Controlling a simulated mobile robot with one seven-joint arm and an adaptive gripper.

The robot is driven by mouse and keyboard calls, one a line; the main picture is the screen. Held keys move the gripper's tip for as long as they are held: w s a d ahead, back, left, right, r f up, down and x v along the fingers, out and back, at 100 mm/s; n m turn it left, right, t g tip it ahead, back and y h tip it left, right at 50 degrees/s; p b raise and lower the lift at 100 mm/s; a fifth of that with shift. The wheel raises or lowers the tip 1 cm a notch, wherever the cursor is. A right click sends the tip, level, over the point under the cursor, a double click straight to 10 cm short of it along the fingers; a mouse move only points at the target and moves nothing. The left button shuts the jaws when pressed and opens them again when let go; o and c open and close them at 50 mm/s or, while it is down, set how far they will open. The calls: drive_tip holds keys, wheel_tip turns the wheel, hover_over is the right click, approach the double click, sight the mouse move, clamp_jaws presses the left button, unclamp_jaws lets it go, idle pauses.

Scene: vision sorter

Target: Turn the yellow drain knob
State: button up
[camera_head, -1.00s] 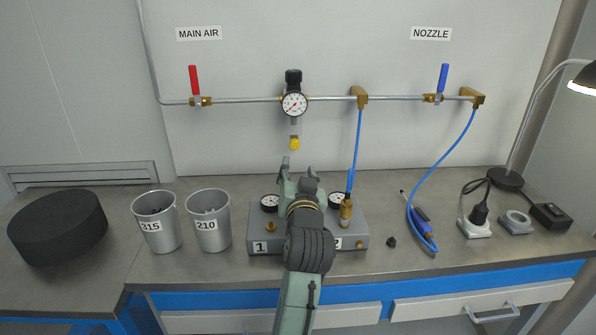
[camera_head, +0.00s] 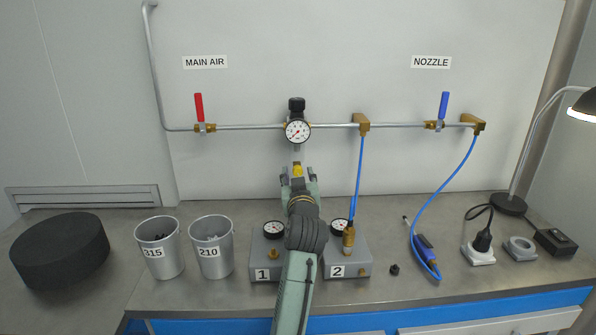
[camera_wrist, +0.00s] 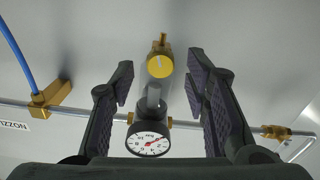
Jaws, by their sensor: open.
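The yellow drain knob (camera_head: 297,170) hangs at the bottom of the regulator, below the round pressure gauge (camera_head: 297,132). In the wrist view the knob (camera_wrist: 160,66) shows as a round yellow disc with a brass stub beyond it. My gripper (camera_head: 298,174) is open, with its fingertips just to the left and right of the knob in the head view. In the wrist view my gripper (camera_wrist: 160,80) has dark padded fingers spread wide, with the knob between their tips and a gap on each side. I cannot tell the exact depth between fingertips and knob.
A red-handled valve (camera_head: 199,108) and a blue-handled valve (camera_head: 442,108) sit on the wall pipe. A blue hose (camera_head: 360,182) drops to the right of my gripper. Gauge blocks (camera_head: 348,268) and metal cups (camera_head: 159,248) stand on the bench below.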

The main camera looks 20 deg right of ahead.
drive_tip(key=shift+w+d, duration=0.1)
drive_tip(key=shift+w, duration=0.3)
drive_tip(key=shift+c, duration=0.3)
clamp_jaws()
